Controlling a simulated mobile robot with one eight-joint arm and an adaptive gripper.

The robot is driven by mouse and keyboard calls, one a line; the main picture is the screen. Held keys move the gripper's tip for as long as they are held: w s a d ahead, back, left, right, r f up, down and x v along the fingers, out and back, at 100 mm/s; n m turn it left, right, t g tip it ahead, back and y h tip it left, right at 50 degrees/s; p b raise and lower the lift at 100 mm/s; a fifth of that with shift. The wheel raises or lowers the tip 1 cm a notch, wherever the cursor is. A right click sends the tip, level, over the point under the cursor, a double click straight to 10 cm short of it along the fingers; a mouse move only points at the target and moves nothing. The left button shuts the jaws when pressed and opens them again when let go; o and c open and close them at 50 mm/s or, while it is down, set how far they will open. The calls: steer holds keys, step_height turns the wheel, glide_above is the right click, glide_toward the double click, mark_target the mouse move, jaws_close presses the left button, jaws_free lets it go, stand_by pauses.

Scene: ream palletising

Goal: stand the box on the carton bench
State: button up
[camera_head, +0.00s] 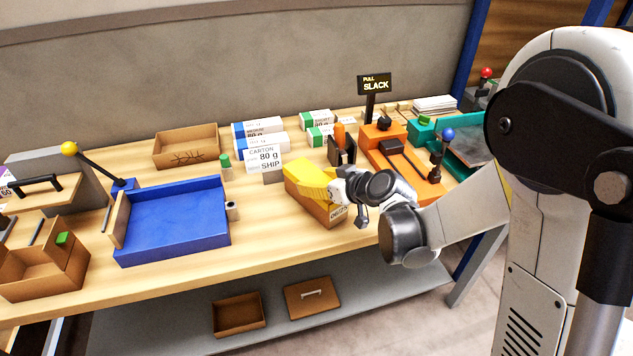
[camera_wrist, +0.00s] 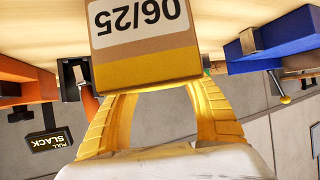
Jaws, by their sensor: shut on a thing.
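The box (camera_head: 318,208) is brown cardboard with a yellow band. It is at the front middle of the wooden carton bench (camera_head: 265,225), near its front edge. My gripper (camera_head: 314,182) has its yellow fingers shut on the box from above and the right. In the wrist view the box (camera_wrist: 150,50) shows a yellow band and a white label reading 06/25, upside down, between the curved fingers (camera_wrist: 160,100). The fingers and wrist hide part of the box. I cannot tell whether its underside touches the bench.
A blue tray (camera_head: 172,222) lies left of the box, and an orange fixture (camera_head: 395,160) stands right. Behind are a CARTON 80 g SHIP sign (camera_head: 264,159), paper reams (camera_head: 262,142) and a SLACK sign (camera_head: 375,84).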

steer(key=shift+f, duration=0.15)
steer(key=o, duration=1.4)
steer(key=shift+s+d+r, duration=0.15)
steer(key=shift+d+r, duration=0.05)
steer(key=shift+r, duration=0.2)
steer(key=s+d+r+m+g+h+p, duration=0.1)
steer(key=s+d+r+m+h, duration=0.1)
steer(key=s+d, duration=0.4)
steer(key=s+d+r+m+h+p, duration=0.1)
steer(key=s+d+r+m+h, duration=0.2)
steer(key=s, duration=0.9)
steer(key=s+d+r+m+g+h+p, duration=0.1)
steer(key=s+d+r+m+h, duration=0.1)
steer(key=s+d+r, duration=0.4)
steer(key=shift+s+d+m+g+h+p, duration=0.3)
steer(key=shift+s+d+m+h+p, duration=0.1)
steer(key=shift+s+d, duration=1.1)
steer(key=shift+a+r, duration=0.1)
